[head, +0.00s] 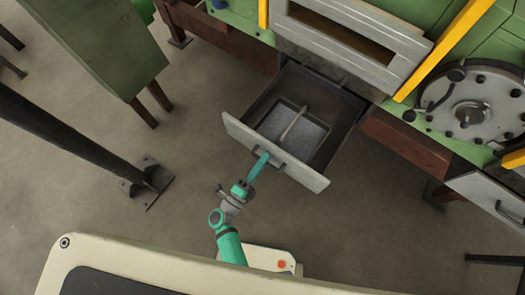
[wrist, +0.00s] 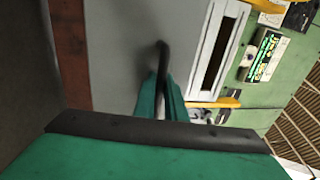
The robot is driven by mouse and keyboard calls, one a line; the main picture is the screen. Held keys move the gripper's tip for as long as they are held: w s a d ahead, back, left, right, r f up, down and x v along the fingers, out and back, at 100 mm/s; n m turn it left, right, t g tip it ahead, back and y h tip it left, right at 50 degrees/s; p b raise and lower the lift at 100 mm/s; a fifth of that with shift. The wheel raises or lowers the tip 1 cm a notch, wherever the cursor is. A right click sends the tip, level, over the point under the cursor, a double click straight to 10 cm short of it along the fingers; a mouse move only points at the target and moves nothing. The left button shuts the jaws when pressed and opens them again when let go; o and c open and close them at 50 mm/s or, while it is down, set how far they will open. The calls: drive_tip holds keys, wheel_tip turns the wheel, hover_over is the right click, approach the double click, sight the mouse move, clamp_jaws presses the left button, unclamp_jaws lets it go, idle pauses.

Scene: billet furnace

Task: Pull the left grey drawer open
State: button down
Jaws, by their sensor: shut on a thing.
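The left grey drawer (head: 308,178) stands pulled out from under the green machine, its inside open to view in the head view. In it lies a pale shallow pan (head: 312,133) of grey grainy material with a light rod (head: 293,123) across it. My gripper (head: 264,157) is at the dark bar handle (head: 279,164) on the drawer's front, with its teal fingers shut on it. In the wrist view the handle (wrist: 163,60) runs down between my fingers (wrist: 161,98), against the grey drawer front (wrist: 115,50). The fingers partly hide the handle.
Another grey drawer front (head: 490,203) with a dark handle is at the right. A dark post (head: 70,140) with a bolted foot and a green cabinet (head: 100,45) stand at the left. The floor between the post and the open drawer is clear.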

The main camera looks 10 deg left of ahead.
drive_tip(key=c, duration=2.1)
unclamp_jaws()
drive_tip(key=v, duration=1)
drive_tip(key=shift+s+a, duration=0.2)
drive_tip(key=shift+s, duration=0.15)
drive_tip(key=s+d+r+n+g+y, duration=0.1)
drive_tip(key=s+d+r+n+y, duration=0.2)
drive_tip(key=r+n, duration=0.3)
drive_tip(key=s+d+r+n+g+y, duration=0.1)
drive_tip(key=s+d+r+n+y, duration=0.1)
drive_tip(key=r+n, duration=0.4)
drive_tip(key=s+d+r+n+g+y, duration=0.1)
drive_tip(key=s+d+r+n+y, duration=0.2)
drive_tip(key=n, duration=0.8)
drive_tip(key=shift+s+d+r+y, duration=0.15)
drive_tip(key=shift+s+d+r, duration=0.2)
drive_tip(key=shift+d+r, duration=0.35)
drive_tip(key=shift+s+d+r+y, duration=0.15)
drive_tip(key=shift+s+d+r, duration=0.25)
drive_tip(key=shift+r, duration=0.35)
